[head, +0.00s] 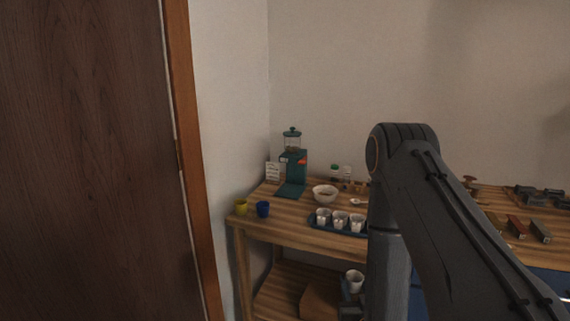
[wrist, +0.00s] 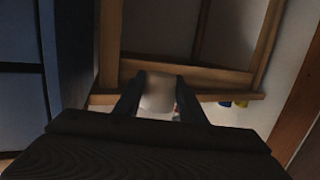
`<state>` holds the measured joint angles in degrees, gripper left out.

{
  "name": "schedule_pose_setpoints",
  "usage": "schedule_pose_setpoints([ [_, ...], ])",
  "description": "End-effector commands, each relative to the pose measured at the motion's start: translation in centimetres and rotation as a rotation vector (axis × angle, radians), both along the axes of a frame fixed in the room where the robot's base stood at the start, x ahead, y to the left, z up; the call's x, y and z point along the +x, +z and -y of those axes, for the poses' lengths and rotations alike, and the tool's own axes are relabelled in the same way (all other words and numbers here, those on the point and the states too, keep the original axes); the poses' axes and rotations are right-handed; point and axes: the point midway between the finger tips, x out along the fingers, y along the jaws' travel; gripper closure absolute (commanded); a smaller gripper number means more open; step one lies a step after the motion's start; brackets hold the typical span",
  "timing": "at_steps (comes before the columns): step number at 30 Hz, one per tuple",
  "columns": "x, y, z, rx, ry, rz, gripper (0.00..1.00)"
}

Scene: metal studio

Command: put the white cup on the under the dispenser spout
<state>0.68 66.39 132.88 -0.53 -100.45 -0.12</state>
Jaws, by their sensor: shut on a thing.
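My gripper (wrist: 158,96) is shut on a white cup (wrist: 157,92), which sits between the two dark fingers in the wrist view. In the head view the held cup (head: 354,279) is upright in front of the wooden table, below its top. The fingers there are small and partly hidden by my arm. The teal dispenser (head: 293,172) stands at the back left of the table, with a clear container on top and an orange-red part at its front. Its flat teal base (head: 290,190) looks empty. The held cup is apart from it, lower and to the right.
A blue tray (head: 312,222) with three white cups lies at the table's (head: 285,228) front edge. A white bowl (head: 325,193) stands behind it. A yellow cup (head: 240,207) and a blue cup (head: 263,209) stand at the left. A lower shelf (head: 280,298) holds a box.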

Motion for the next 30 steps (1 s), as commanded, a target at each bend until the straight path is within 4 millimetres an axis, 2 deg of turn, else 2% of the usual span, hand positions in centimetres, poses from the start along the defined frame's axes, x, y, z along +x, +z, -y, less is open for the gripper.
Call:
schedule_pose_setpoints([
  [1, -0.1, 1.3, -0.3, 0.0, 0.004, 0.005, 0.84],
  [3, -0.3, 2.0, -0.3, 0.0, 0.004, 0.005, 0.84],
  [11, -1.0, 3.5, -0.3, -0.001, 0.003, 0.004, 0.84],
  [19, -5.4, 5.6, -0.3, -0.001, 0.003, 0.002, 0.84],
  [30, -5.9, 5.9, -0.4, -0.001, 0.004, 0.004, 0.84],
])
